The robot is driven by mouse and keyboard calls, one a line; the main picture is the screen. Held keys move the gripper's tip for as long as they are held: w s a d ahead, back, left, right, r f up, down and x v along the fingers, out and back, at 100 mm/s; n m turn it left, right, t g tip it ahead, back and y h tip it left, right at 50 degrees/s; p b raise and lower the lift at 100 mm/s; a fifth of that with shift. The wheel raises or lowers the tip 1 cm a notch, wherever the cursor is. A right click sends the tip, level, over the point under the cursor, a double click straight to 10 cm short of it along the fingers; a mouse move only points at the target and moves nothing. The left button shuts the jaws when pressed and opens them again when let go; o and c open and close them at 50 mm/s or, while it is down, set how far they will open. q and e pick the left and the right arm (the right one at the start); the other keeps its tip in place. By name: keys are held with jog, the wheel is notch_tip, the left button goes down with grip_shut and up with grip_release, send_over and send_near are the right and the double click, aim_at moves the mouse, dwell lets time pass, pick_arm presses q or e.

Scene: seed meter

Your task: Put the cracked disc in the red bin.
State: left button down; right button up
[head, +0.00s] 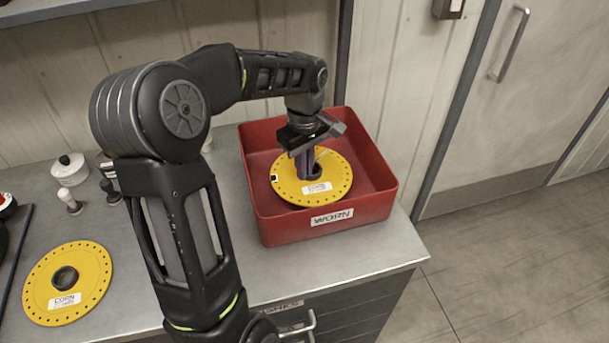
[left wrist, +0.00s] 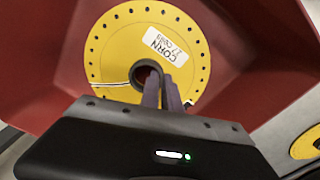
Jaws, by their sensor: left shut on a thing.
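A yellow disc (head: 327,182) with a ring of small holes, a white label and a dark central hub is inside the red bin (head: 356,209), which is marked WORN. My left gripper (head: 309,170) points down into the bin and is shut on the disc's hub. In the left wrist view the disc (left wrist: 120,40) shows a thin pale line near its hub, like a crack, and the fingers (left wrist: 165,95) are at the hub. Whether the disc touches the bin floor I cannot tell. My right gripper is not in view.
Another yellow disc (head: 88,290), labelled CORN, lies flat on the grey counter (head: 130,330) at left. A white lidded pot (head: 69,168) and small knobbed items (head: 70,202) stand behind it. The bin sits near the counter's right end; the wall is close behind.

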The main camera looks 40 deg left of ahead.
pick_arm(q)
jog(key=shift+f, duration=1.45)
jog(key=shift+f, duration=0.2)
jog(key=c, duration=1.6)
grip_release()
jog(key=shift+r, duration=0.15)
notch_tip(320, 180, up, 12)
jog(key=shift+r+b, duration=0.1)
jog(key=shift+b, duration=0.2)
